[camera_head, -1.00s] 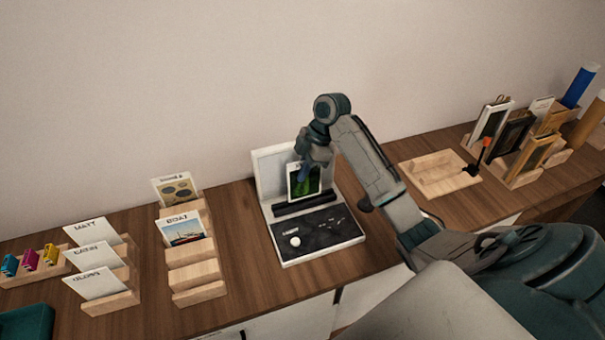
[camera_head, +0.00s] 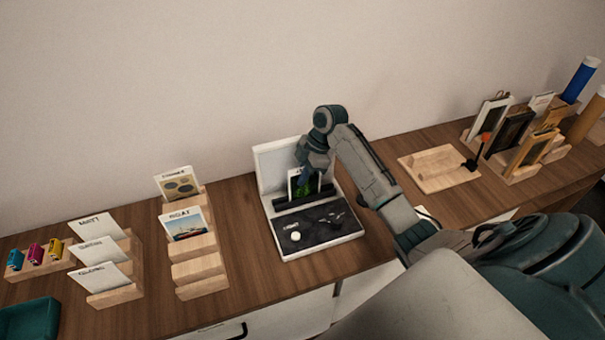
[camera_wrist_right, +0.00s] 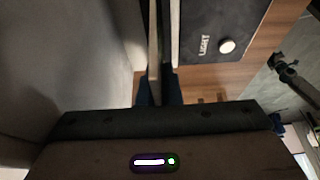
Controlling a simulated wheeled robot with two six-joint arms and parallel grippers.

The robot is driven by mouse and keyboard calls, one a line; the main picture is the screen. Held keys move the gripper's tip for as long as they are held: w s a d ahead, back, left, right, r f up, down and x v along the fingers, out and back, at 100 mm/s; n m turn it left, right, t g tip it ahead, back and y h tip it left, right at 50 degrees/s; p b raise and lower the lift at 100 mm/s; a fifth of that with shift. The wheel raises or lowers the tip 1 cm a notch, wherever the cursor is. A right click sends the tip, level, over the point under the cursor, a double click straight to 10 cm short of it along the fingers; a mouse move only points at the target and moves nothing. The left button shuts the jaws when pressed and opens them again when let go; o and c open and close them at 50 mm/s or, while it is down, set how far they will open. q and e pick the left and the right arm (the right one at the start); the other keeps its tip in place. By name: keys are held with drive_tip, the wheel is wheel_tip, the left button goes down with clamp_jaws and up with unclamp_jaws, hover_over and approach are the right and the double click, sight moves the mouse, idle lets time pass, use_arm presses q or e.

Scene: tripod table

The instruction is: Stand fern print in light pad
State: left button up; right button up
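The fern print (camera_head: 293,183), a white-bordered card with a dark green picture, is upright at the light pad (camera_head: 318,241). Its lower part is hidden behind the pad's dark raised bar. My right gripper (camera_head: 305,176) is at the print's upper right part and covers some of it. In the right wrist view the print (camera_wrist_right: 153,40) shows edge-on as a thin strip, with the blue fingertips (camera_wrist_right: 159,90) close on either side of it. I cannot see whether the print's lower edge touches the slot bottom. My left gripper is out of view.
Stepped wooden stands hold a boat card (camera_head: 186,224) and another print (camera_head: 177,186). Name cards (camera_head: 97,228) and colored clips (camera_head: 35,253) are at left. A wooden tray (camera_head: 437,168) and framed pictures (camera_head: 510,132) are at right. A pale wall rises behind.

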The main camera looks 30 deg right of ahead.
drive_tip(key=o, duration=0.4)
drive_tip(key=shift+r, duration=0.15)
drive_tip(key=b+v, duration=0.3)
drive_tip(key=v, duration=0.7)
drive_tip(key=shift+d+r, duration=0.1)
drive_tip(key=shift+r, duration=0.05)
drive_tip(key=shift+d+r+p, duration=0.15)
drive_tip(key=shift+r+p, duration=0.2)
drive_tip(key=shift+r, duration=0.3)
drive_tip(key=shift+s+d+r, duration=0.1)
drive_tip(key=shift+d+r, duration=0.05)
drive_tip(key=shift+r, duration=0.3)
